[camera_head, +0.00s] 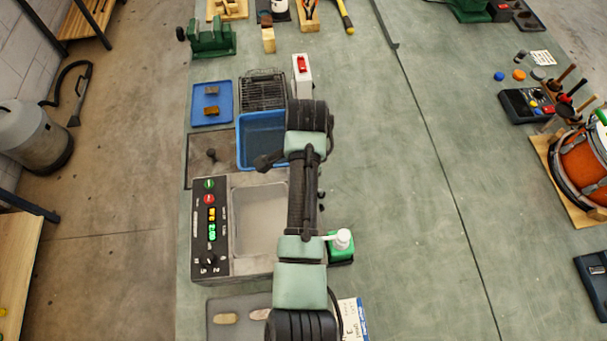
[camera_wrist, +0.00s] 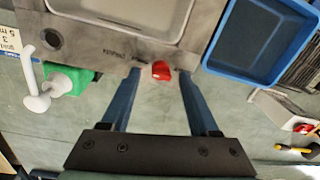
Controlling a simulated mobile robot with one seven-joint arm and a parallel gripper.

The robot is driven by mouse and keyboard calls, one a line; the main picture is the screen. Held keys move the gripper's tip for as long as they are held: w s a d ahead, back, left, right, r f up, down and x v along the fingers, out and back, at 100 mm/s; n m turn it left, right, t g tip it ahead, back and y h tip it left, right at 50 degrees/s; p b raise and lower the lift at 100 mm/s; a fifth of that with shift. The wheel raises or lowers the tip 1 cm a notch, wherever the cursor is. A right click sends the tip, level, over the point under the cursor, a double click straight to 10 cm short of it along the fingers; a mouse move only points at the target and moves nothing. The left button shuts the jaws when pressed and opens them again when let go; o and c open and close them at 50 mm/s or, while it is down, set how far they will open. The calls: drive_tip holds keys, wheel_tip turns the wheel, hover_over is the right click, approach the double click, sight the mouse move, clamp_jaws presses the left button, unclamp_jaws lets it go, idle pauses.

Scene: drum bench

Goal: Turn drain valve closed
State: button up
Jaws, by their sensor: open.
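The drain valve shows as a small red handle (camera_wrist: 161,70) on the side of the grey steel tank unit (camera_wrist: 120,36) in the wrist view. Its exact turn angle is hard to tell. My gripper (camera_wrist: 159,77) is open, with one blue finger on each side of the handle and clear gaps between. Nothing is held.
A blue bin (camera_head: 258,145) stands behind the tank, also at right in the wrist view (camera_wrist: 262,42). A drum (camera_head: 585,160) stands at far right.

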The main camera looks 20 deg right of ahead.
drive_tip(key=shift+f, duration=0.65)
clamp_jaws()
